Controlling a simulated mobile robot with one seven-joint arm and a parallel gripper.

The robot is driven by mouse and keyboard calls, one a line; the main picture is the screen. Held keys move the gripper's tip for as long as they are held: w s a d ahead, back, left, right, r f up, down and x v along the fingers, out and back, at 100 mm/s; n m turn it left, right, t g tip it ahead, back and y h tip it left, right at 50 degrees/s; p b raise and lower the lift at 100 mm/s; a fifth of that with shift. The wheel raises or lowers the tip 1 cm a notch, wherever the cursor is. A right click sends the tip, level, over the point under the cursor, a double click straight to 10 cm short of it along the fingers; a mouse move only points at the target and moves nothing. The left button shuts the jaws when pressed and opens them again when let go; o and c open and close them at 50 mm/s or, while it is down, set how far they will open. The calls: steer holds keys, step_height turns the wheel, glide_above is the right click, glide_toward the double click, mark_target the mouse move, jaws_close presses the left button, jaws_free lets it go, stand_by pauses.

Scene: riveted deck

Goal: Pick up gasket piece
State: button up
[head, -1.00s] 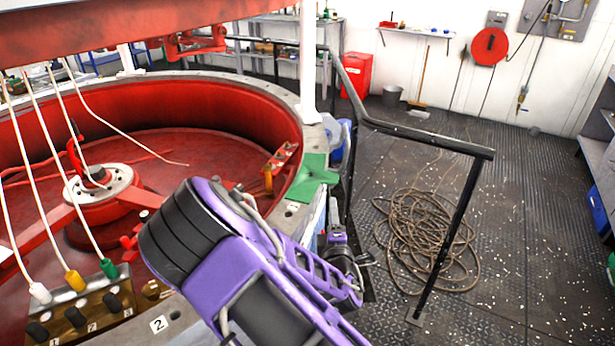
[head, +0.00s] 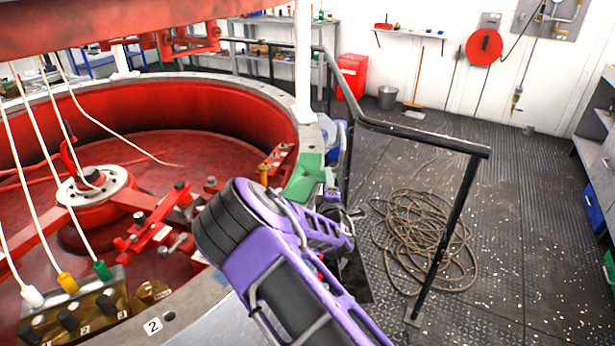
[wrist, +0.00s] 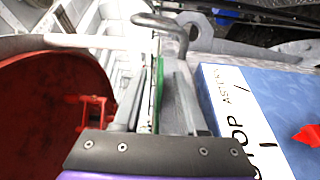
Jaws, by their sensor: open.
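The gasket piece is most likely the green flat piece (head: 305,180) on the grey rim at the right side of the red basin in the head view. In the wrist view a thin green strip (wrist: 159,80) shows edge-on between the fingers. My gripper (wrist: 157,75) is open, with one grey finger on each side of that strip. Whether either finger touches it I cannot tell. In the head view my purple arm lies in front of the rim, below the green piece, and the fingers are not clearly visible.
A blue panel (wrist: 235,90) with white lettered label and red part is close right of the fingers. The red basin (head: 150,200) lies left, with red clamp parts (head: 150,225) inside. A black handrail (head: 425,140) and coiled rope (head: 420,240) are on the right.

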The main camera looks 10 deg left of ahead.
steer(key=shift+w, duration=0.1)
steer(key=shift+c, duration=0.3)
jaws_close()
